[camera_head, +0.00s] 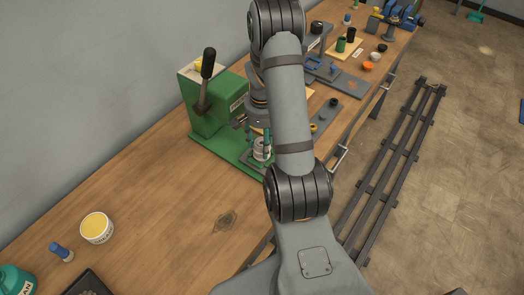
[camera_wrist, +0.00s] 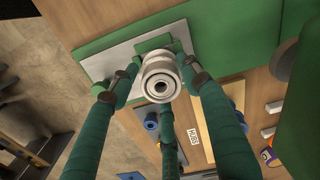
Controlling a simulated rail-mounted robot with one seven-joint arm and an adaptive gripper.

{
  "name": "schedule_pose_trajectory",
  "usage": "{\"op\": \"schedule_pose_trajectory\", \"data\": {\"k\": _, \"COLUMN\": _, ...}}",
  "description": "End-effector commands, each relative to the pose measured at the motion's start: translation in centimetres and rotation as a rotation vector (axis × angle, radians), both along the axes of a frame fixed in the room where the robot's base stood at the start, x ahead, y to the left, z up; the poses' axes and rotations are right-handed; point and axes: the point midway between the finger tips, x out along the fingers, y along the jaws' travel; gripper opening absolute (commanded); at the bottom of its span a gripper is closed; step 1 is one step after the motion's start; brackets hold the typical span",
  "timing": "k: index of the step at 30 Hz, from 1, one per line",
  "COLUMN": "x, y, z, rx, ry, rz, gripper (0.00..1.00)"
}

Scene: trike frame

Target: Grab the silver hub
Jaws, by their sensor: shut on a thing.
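The silver hub (camera_wrist: 160,80) is a ringed metal cylinder with a hole in its end. In the wrist view it sits between the dark green fingers of my gripper (camera_wrist: 155,90), which are shut on it. In the head view the hub (camera_head: 261,148) shows small at the front of the green press, with my gripper (camera_head: 257,143) around it and my arm partly over it. In the wrist view a green block and a grey plate (camera_wrist: 105,62) lie behind the hub. I cannot tell whether the hub touches them.
The green press (camera_head: 225,115) with a black lever (camera_head: 207,65) stands beside my gripper. A yellow-topped tub (camera_head: 97,228) and a blue-handled item (camera_head: 60,252) stand at the front left. Trays and small parts fill the bench's far end. The bench's left middle is clear.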

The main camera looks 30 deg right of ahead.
Motion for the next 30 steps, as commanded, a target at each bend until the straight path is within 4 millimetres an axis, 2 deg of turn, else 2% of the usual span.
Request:
{"op": "schedule_pose_trajectory", "data": {"k": 12, "x": -0.1, "y": 0.1, "z": -0.1, "rx": 0.002, "ry": 0.004, "rz": 0.000, "gripper": 0.10}}
{"op": "schedule_pose_trajectory", "data": {"k": 23, "x": -0.1, "y": 0.2, "z": 0.2, "rx": 0.003, "ry": 0.004, "rz": -0.001, "gripper": 0.09}}
{"op": "schedule_pose_trajectory", "data": {"k": 30, "x": 0.0, "y": 0.1, "z": 1.8, "rx": 0.000, "ry": -0.001, "rz": 0.000, "gripper": 0.09}}
